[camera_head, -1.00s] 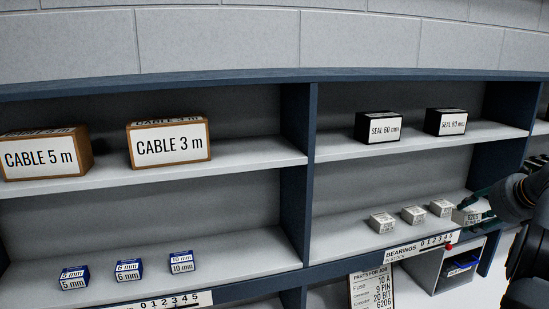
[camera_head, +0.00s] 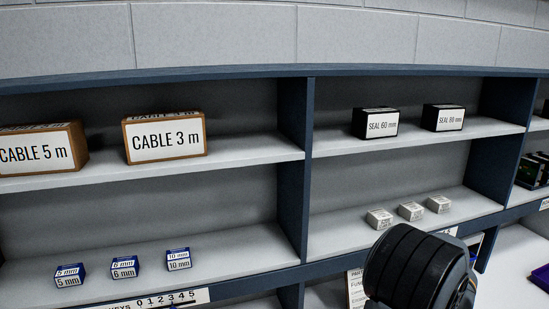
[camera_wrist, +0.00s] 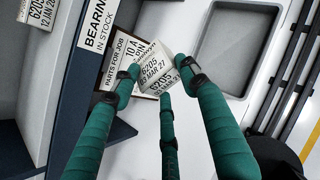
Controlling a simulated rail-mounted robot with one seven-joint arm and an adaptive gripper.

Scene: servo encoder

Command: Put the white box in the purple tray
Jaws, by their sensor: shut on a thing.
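A white box (camera_wrist: 153,73) with printed text reading about "6205" and "MAR 27" is in my gripper (camera_wrist: 158,70) in the wrist view. The green fingers are closed around it, and it is tilted in the picture. Below it lies the "PARTS FOR JOB" sheet, partly covered. A shallow grey-looking tray (camera_wrist: 202,80) is to the upper right of the box, apart from it; no purple shows clearly on it. In the head view my dark arm link hides the gripper and the held box.
Three similar white boxes (camera_head: 411,211) stand on the lower right shelf. Another labelled white box (camera_wrist: 42,12) shows at the upper left of the wrist view. A dark blue shelf edge (camera_wrist: 65,80) runs along the left. White surface lies around the tray.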

